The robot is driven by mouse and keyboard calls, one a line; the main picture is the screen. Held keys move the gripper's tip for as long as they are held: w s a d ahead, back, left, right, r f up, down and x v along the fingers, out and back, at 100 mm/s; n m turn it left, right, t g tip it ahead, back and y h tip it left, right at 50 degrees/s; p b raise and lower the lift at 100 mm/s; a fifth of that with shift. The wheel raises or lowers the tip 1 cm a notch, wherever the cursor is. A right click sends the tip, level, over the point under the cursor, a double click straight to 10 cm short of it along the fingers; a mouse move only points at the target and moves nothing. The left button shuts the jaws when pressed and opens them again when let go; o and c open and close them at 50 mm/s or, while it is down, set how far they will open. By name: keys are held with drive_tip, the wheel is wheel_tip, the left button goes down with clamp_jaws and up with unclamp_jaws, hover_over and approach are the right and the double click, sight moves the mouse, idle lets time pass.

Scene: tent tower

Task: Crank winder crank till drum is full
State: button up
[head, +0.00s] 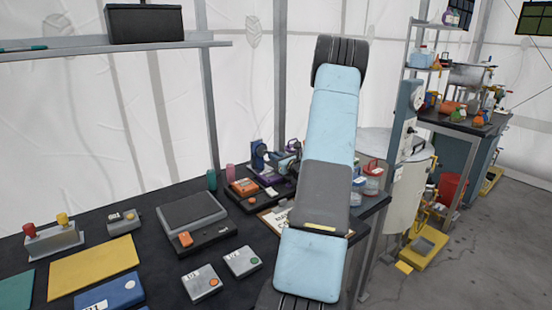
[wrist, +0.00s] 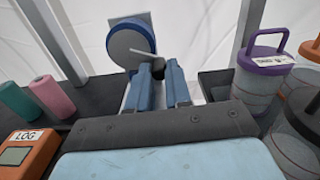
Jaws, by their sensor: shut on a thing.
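The winder (wrist: 131,43) stands at the back of the black bench, with a round blue disc with a grey face on its side. In the head view the winder (head: 258,156) is small and partly hidden by other things near my arm. My gripper (wrist: 157,73), with two blue fingers, is shut on the dark crank knob (wrist: 157,66) beside the disc. How full the drum is cannot be told.
Green (wrist: 17,101) and pink (wrist: 52,96) cylinders and an orange LOG box (wrist: 22,150) are left of my gripper. Lidded jars, one with a purple handle (wrist: 268,62), stand close on the right. Grey tent posts rise behind.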

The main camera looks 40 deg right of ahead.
clamp_jaws()
drive_tip(key=shift+a+f+m, duration=0.1)
drive_tip(key=shift+f+m, duration=0.15)
drive_tip(key=shift+m, duration=0.45)
drive_tip(key=o, duration=0.7)
unclamp_jaws()
drive_tip(key=shift+c, duration=0.2)
drive_tip(key=shift+s, duration=0.15)
drive_tip(key=s, duration=1.3)
drive_tip(key=shift+s+a, duration=0.25)
drive_tip(key=shift+a, duration=0.1)
